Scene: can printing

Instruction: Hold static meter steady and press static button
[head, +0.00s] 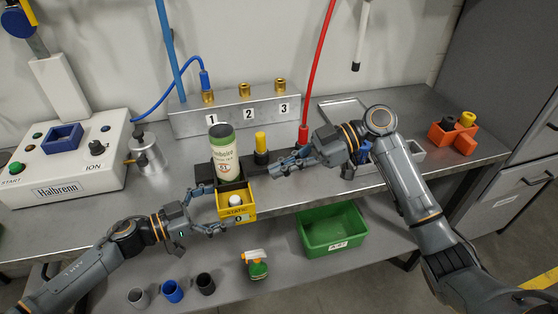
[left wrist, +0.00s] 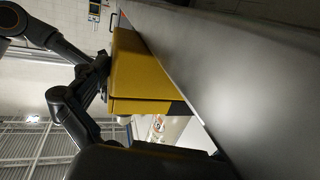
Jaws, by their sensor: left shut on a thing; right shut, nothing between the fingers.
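The static meter (head: 235,213) is a yellow box with a "STATIC" label at the bench's front edge. A round white button (head: 235,200) sits on its top. My left gripper (head: 212,209) is shut on the meter from the left, one finger toward the back and one toward the front. In the left wrist view the meter (left wrist: 140,68) is a large yellow body beside the grey bench surface. My right gripper (head: 279,168) is shut and empty, to the right of and behind the meter, apart from the button.
A white-and-green can (head: 225,165) stands upright right behind the meter. A yellow-topped cylinder (head: 260,142) stands near my right gripper. A control box (head: 70,165) is at the left. A green bin (head: 330,228) and a spray bottle (head: 256,265) are on the lower shelf.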

